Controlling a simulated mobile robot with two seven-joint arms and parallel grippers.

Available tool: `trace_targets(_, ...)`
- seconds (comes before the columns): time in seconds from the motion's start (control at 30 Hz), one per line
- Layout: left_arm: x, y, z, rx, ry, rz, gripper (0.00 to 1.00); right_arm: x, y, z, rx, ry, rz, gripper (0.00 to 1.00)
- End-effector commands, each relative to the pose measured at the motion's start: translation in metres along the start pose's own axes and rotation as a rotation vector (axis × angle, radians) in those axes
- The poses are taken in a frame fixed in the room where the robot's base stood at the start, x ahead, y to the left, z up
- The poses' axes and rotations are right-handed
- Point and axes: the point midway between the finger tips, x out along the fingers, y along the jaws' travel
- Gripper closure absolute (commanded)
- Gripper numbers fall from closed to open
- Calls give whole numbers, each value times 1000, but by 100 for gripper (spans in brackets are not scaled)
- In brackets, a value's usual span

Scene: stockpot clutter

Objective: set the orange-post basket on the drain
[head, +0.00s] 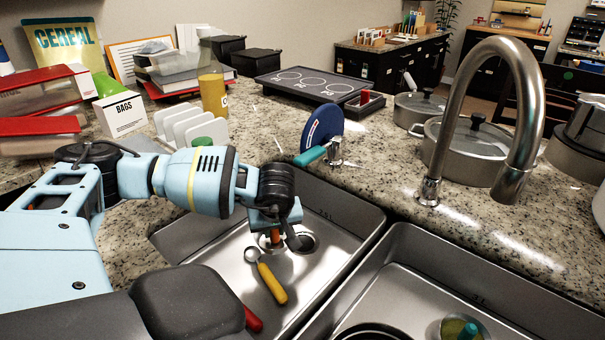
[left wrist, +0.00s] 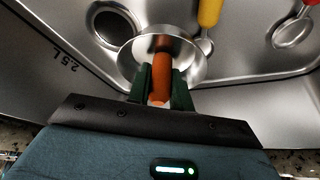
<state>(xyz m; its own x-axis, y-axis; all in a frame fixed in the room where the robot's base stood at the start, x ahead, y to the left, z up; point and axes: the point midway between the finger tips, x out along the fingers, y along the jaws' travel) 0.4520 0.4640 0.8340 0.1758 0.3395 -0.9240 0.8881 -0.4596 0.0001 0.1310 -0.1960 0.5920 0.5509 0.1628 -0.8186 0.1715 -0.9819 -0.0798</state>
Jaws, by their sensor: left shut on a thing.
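My left gripper (head: 275,228) is over the left sink basin (head: 340,225). Its fingers (left wrist: 160,88) are shut on the orange post (left wrist: 162,68) of a shiny metal basket (left wrist: 190,58). The orange post (head: 275,237) also shows below the gripper in the head view, where the basket is mostly hidden. The drain (left wrist: 115,24) shows as a round dark opening beside the basket in the left wrist view, and just right of the gripper in the head view (head: 307,242). The basket appears offset from the drain; its exact height is unclear. My right gripper is not in view.
A yellow-handled utensil (head: 270,281) and a red-handled one (head: 252,319) lie in the left basin. A teal-post basket (head: 467,331) is in the right basin.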

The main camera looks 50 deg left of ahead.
Motion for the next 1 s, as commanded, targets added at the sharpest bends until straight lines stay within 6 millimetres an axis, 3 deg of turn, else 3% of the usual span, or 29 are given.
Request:
trace_targets(0.1, 3, 29, -5, -1, 1, 3, 100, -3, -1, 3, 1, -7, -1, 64)
trace_targets(0.33, 11, 62, -11, -1, 0, 0, 100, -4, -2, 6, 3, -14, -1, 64)
trace_targets(0.77, 14, 78, -14, -1, 0, 1, 100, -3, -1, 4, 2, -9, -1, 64)
trace_targets(1.0, 45, 76, -1, -1, 0, -2, 100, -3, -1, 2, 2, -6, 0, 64)
